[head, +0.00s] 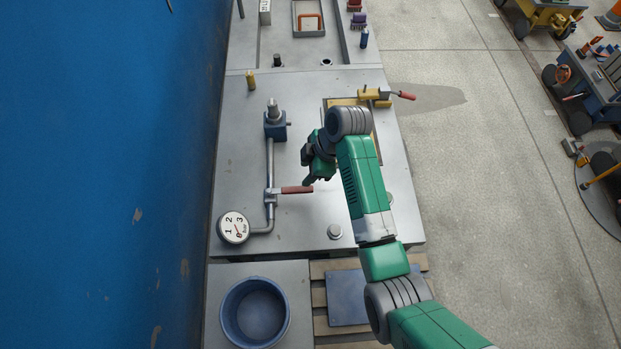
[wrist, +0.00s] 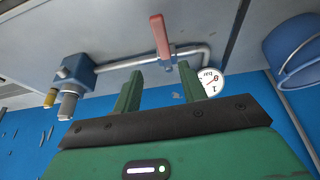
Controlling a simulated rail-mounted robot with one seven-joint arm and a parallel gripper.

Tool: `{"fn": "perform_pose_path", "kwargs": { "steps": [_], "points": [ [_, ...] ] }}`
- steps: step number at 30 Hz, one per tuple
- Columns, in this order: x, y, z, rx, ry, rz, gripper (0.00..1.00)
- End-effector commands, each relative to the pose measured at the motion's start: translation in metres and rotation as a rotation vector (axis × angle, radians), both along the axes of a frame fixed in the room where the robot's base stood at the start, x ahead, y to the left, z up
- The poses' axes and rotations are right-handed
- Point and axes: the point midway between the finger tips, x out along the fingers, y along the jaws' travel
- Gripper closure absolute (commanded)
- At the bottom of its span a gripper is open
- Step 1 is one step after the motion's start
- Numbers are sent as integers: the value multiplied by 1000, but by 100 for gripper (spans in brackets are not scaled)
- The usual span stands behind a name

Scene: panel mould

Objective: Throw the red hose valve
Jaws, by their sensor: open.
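The red hose valve lever (head: 297,190) sits on a grey pipe (head: 270,165) and points right in the head view, across the pipe. In the wrist view the lever (wrist: 160,37) points up, beyond the fingertips. The pipe runs from a blue fitting (head: 275,126) to a round dial gauge (head: 234,227). My gripper (head: 308,170) is beside the lever's outer end in the head view. In the wrist view my gripper (wrist: 160,68) has its fingers apart and nothing between them. I cannot tell whether a finger touches the lever.
A yellow clamp (head: 370,94) with a red handle stands at the panel's far right. A small yellow peg (head: 250,80) and a round knob (head: 335,231) stand on the grey panel (head: 240,170). A blue tub (head: 228,318) is in front. A blue wall (head: 100,170) borders the left.

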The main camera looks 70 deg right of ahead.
Motion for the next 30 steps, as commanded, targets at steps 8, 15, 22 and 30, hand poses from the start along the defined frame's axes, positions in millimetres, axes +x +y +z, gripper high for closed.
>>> {"fn": "perform_pose_path", "kwargs": {
  "steps": [8, 15, 22, 30],
  "points": [
    [-9, 2, -20, 31, 13, 18, 58],
    [7, 9, -61, 30, 13, 17, 58],
    [16, 11, -82, 27, 12, 15, 58],
    [17, 11, -83, 27, 12, 15, 62]
  ]
}}
